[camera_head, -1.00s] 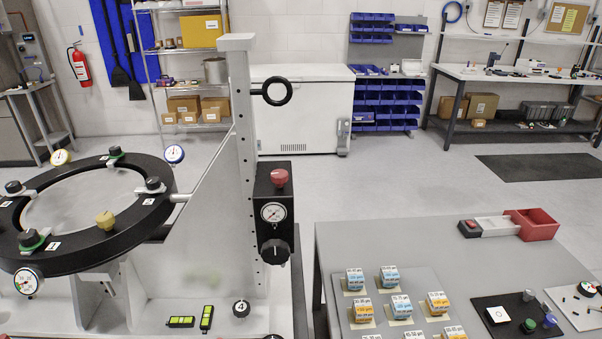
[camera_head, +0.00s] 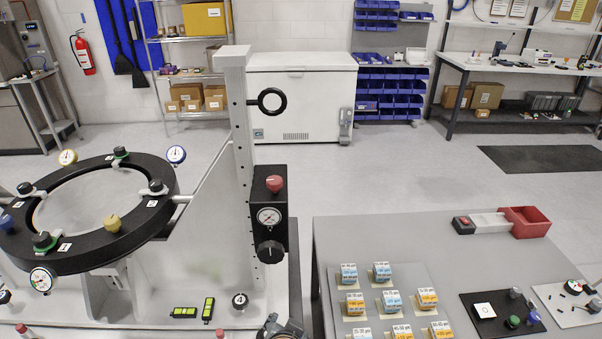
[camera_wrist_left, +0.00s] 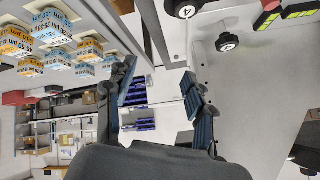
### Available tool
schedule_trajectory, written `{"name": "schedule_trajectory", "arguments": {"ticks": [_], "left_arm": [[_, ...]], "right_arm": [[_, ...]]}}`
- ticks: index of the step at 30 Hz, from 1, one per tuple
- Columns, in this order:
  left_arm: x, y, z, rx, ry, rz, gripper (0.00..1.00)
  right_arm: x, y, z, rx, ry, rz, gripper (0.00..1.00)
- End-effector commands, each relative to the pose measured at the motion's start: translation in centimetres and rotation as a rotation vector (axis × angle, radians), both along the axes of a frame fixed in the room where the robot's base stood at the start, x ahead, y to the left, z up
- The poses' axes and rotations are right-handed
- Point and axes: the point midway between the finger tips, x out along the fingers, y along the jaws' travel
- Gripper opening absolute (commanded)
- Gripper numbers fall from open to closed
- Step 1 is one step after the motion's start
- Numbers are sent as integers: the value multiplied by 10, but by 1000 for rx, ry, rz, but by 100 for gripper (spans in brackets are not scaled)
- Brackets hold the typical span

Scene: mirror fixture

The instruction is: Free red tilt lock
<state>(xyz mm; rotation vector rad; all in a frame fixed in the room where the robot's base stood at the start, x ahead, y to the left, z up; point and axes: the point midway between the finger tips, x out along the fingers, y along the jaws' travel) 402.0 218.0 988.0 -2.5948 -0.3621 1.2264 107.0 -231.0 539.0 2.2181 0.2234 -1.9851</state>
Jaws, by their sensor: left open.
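A red knob (camera_head: 274,183) sits on top of a black box with a gauge and a black dial, fixed to the upright post of the mirror fixture. Another red-topped knob (camera_head: 21,329) shows at the bottom left edge. I cannot tell which is the tilt lock. The black ring (camera_head: 95,215) of the fixture stands at left with dark, yellow and blue knobs. My left gripper (camera_wrist_left: 163,96) is open and empty in the left wrist view, fingers apart. A dark grey part at the bottom of the head view, likely this gripper (camera_head: 280,327), is low near the knob marked 4. My right gripper is not in view.
A grey table (camera_head: 335,235) at right holds several small labelled boxes, a black pad with knobs and a red bin (camera_head: 525,222). The post (camera_head: 240,150) has a black ring handle. The knob marked 4 (camera_head: 240,300) and two black-and-green blocks lie on the fixture base.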

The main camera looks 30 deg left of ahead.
Motion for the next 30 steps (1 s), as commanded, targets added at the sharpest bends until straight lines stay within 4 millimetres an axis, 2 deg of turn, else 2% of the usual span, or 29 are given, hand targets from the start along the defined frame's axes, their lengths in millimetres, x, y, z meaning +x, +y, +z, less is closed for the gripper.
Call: {"name": "schedule_trajectory", "arguments": {"ticks": [1,3,6,9,12,15,20,30], "left_arm": [[17,1,40,30,-113,45,54],[31,5,91,62,-272,118,54],[39,9,163,84,-506,224,54],[35,12,219,82,-701,311,54],[28,15,254,70,-834,369,54],[23,17,271,64,-901,399,54],[30,25,278,67,-919,406,54],[81,70,281,73,-915,404,54]], "right_arm": [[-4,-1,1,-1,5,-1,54],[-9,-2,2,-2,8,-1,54],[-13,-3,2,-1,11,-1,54],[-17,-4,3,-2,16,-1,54],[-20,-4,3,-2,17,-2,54],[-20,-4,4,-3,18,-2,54],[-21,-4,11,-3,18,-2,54],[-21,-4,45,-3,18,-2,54]]}}
